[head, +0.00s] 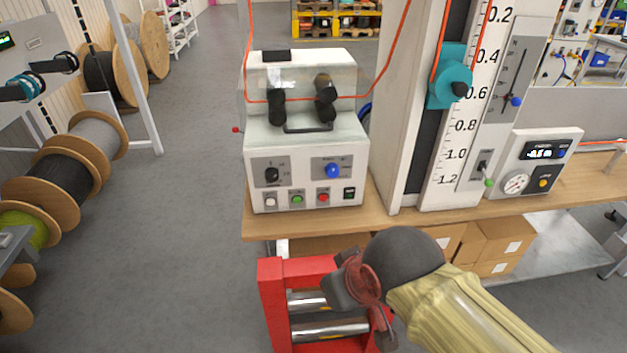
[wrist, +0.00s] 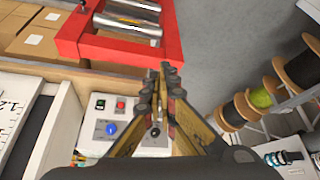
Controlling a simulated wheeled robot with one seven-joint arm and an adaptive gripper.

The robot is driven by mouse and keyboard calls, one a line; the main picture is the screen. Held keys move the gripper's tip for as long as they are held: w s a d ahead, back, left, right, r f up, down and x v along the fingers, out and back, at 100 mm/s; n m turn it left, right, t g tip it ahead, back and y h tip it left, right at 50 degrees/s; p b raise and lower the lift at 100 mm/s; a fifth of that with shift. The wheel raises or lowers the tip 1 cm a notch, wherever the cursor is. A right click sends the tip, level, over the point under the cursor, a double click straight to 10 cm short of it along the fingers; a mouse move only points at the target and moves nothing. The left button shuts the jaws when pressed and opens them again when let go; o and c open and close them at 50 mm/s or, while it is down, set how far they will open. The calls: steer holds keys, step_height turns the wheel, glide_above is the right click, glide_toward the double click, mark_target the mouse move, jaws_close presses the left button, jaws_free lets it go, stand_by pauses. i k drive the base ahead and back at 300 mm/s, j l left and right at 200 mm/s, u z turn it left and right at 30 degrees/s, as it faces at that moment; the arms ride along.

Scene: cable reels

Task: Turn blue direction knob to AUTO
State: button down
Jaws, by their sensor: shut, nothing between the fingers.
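The blue direction knob (head: 333,170) is on the right grey plate on the front of a white control box (head: 256,200). Its lettering and pointing direction are too small to read. In the wrist view the blue knob (wrist: 111,128) shows left of the fingers, apart from them. My gripper (wrist: 165,70) is shut and empty, its yellow fingers together at the dark tips. In the head view my wrist is in front of and below the box, over the red roller frame, and the fingertips are not clear.
A black knob (head: 272,175) sits left of the blue one, with several buttons in a row below. The box stands on a wooden bench (head: 400,222) beside a white scale column (head: 468,130). A red roller frame (head: 271,300) is below. Cable reels (head: 75,175) stand left; floor between is clear.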

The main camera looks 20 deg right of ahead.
mark_target(332, 170)
steer(key=i+j+z, duration=0.1)
steer(key=j+z, duration=1.1)
steer(key=i+l, duration=0.05)
